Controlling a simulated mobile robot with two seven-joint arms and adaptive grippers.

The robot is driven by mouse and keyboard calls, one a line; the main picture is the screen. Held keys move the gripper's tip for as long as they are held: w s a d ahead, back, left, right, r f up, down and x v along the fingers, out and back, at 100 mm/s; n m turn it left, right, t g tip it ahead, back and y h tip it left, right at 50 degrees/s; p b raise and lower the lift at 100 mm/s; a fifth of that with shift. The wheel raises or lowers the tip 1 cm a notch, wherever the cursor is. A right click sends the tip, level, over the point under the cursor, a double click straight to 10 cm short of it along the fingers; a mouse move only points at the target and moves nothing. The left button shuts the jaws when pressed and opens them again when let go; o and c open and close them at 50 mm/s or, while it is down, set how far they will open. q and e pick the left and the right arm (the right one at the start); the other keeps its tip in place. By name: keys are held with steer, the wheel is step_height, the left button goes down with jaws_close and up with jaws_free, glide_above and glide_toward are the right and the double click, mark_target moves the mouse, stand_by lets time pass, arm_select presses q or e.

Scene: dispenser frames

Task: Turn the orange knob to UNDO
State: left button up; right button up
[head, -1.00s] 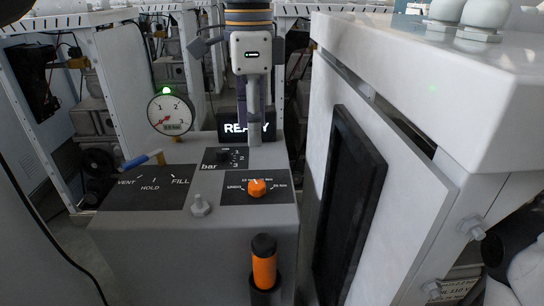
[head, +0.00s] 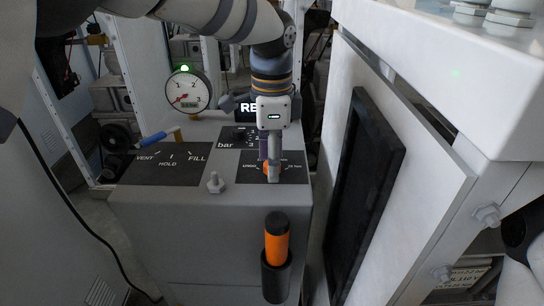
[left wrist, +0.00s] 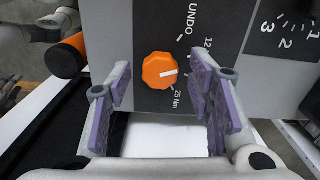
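The orange knob (head: 266,168) sits on a black label plate on top of the grey dispenser, partly hidden by my left gripper in the head view. In the left wrist view the knob (left wrist: 160,70) shows whole. Its white pointer line points right, between the UNDO mark (left wrist: 190,20) and the 25 Nm mark, toward the partly hidden "12" label. My left gripper (head: 272,172) is above the knob, pointing down. In the left wrist view its purple-padded fingers (left wrist: 158,75) are apart, one on each side of the knob, with gaps visible. My right gripper is not in view.
An orange-handled tool (head: 277,245) stands in a black holder on the dispenser's front. A bolt (head: 215,183), a blue lever (head: 152,138) and a pressure gauge (head: 188,92) are left of the knob. A white cabinet (head: 430,190) stands close on the right.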

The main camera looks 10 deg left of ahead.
arm_select(q)
jaws_close()
steer(key=shift+r, duration=0.1)
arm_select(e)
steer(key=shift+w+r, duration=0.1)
arm_select(q)
steer(key=shift+n, duration=0.6)
steer(key=shift+n+p, duration=0.5)
steer(key=shift+n, duration=0.6)
steer(key=shift+n+p, duration=0.3)
steer(key=shift+n, duration=2)
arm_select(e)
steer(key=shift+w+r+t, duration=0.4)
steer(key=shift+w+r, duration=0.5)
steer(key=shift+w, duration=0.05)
